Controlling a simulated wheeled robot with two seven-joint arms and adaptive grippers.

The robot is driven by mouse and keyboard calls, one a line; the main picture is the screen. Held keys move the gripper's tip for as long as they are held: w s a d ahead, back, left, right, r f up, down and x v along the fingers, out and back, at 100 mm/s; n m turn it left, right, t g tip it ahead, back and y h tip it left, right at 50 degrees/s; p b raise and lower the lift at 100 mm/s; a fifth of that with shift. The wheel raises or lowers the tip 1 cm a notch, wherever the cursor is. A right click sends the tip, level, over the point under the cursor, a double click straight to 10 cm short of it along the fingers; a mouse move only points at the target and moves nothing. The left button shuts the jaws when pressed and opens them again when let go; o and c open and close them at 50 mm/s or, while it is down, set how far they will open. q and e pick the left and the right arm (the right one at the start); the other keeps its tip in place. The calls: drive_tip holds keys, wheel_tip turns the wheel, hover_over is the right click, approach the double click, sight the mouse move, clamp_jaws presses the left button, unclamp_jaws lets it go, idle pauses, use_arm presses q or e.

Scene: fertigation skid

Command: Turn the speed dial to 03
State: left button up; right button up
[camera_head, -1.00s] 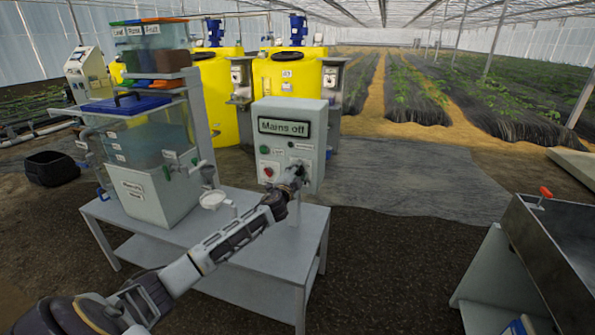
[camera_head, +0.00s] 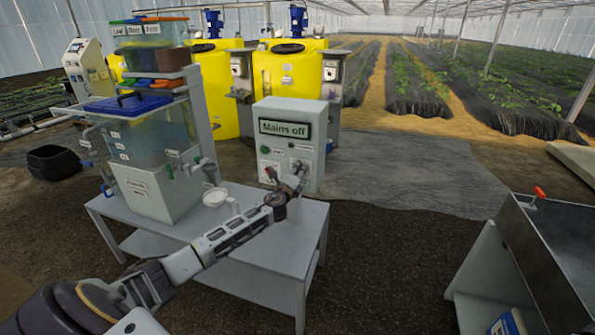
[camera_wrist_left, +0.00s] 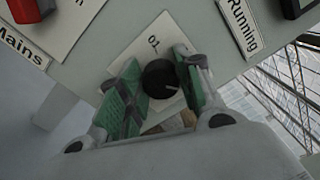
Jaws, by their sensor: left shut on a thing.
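The speed dial is a round black knob (camera_wrist_left: 160,78) on a pale plate with a partly hidden printed mark. A light pointer line shows on its lower right in the left wrist view. My left gripper (camera_wrist_left: 154,82) has its green-padded fingers on both sides of the knob, shut on it. In the head view my left gripper (camera_head: 298,178) is at the lower right front of the grey control box (camera_head: 310,112), hiding the dial. The box's display (camera_head: 286,128) reads "Mains off". My right gripper is not in view.
The box stands on a grey table (camera_head: 262,255) with a white cup (camera_head: 215,197) and a clear tank (camera_head: 150,145) to the left. In the wrist view, a red switch (camera_wrist_left: 27,10) is at the upper left and a "Running" label (camera_wrist_left: 239,25) at the upper right.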

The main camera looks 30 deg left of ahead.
use_arm(q)
drive_tip(key=shift+m, duration=0.5)
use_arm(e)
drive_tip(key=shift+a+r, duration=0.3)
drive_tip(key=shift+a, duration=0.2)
use_arm(q)
drive_tip(key=o, duration=1)
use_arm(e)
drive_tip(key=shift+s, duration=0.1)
use_arm(q)
drive_tip(key=shift+v, duration=6)
